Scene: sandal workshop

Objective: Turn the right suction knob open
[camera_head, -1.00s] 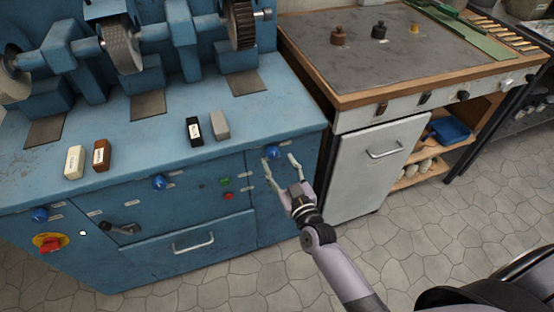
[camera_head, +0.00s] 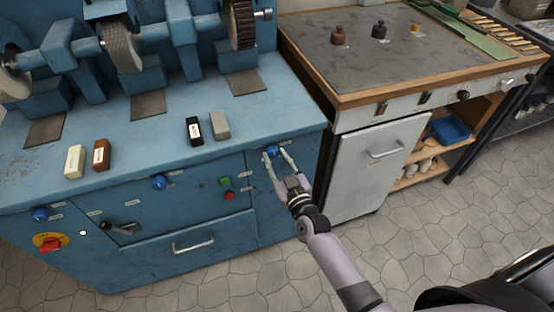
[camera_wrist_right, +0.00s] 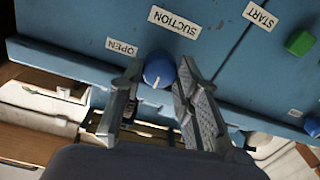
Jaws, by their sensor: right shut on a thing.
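The right suction knob (camera_head: 273,151) is a round blue knob on the front of the blue machine, at its right end. It also shows in the right wrist view (camera_wrist_right: 159,70), with a white pointer line on its face. Labels reading SUCTION (camera_wrist_right: 175,21) and OPEN (camera_wrist_right: 121,47) are beside it. My right gripper (camera_head: 276,155) is at the knob, with one finger on each side, shut on it. In the right wrist view its fingers (camera_wrist_right: 157,80) flank the knob. My left gripper is in neither view.
A green button (camera_head: 225,181) and a red button (camera_head: 229,196) sit left of the knob. Another blue knob (camera_head: 159,182) is farther left. A drawer handle (camera_head: 193,243) is below. A bench with a pale cabinet door (camera_head: 375,165) stands to the right.

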